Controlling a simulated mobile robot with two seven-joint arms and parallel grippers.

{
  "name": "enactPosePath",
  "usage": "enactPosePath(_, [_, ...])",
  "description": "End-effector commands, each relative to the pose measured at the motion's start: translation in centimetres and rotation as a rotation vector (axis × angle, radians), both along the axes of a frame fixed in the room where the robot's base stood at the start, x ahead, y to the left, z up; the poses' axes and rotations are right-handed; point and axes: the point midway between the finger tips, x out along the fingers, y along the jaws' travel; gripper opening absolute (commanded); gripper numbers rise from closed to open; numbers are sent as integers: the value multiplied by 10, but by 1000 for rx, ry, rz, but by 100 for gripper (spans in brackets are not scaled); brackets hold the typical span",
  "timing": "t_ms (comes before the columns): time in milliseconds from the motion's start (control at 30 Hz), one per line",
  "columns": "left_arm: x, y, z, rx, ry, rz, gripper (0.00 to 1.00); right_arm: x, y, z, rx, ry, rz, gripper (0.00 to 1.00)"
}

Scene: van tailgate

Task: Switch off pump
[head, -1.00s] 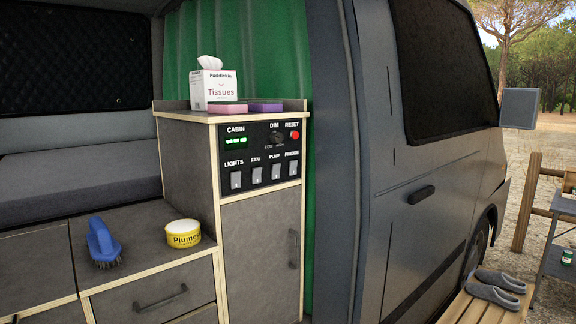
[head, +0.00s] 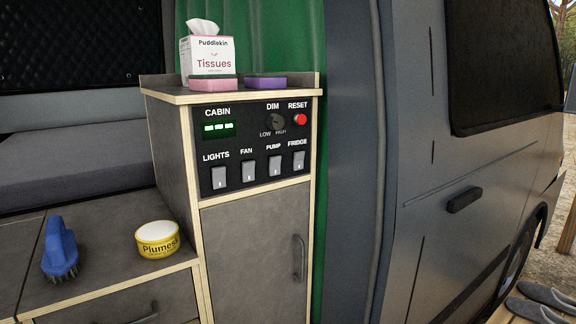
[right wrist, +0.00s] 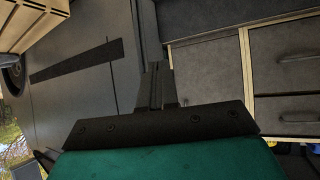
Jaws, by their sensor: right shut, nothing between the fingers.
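The pump switch (head: 275,166) is a small light-grey rocker under the label PUMP on the black control panel (head: 247,183). It is third in the lower row, between the fan switch (head: 247,172) and the fridge switch (head: 298,161). I cannot tell which way its rocker is tipped. My right gripper (right wrist: 157,72) shows in the right wrist view, shut and empty, with the cabinet fronts and van side beyond it. It is not touching the panel in any view. No gripper shows in the head view.
The lights switch (head: 219,177), red reset button (head: 300,119) and dim knob (head: 275,122) share the panel. A tissue box (head: 213,56) and two sponges (head: 265,82) stand above. A blue brush (head: 60,249) and yellow-white tin (head: 158,240) sit on the lower counter.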

Motion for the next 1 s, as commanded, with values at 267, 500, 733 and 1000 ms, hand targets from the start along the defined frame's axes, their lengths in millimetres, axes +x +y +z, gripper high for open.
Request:
enactPosePath(267, [-2, 0, -2, 1, 4, 0, 43, 7, 4, 3, -8, -15, 21, 0])
enactPosePath(500, [-3, 0, -11, 0, 8, 0, 43, 89, 32, 62, -100, -230, 186, 0])
enactPosePath(733, [-4, 0, -20, 0, 11, 1, 43, 167, 67, 155, -297, -513, 393, 0])
enactPosePath(1000, [-3, -1, -28, -1, 11, -1, 43, 217, 94, 263, -610, -807, 570, 0])
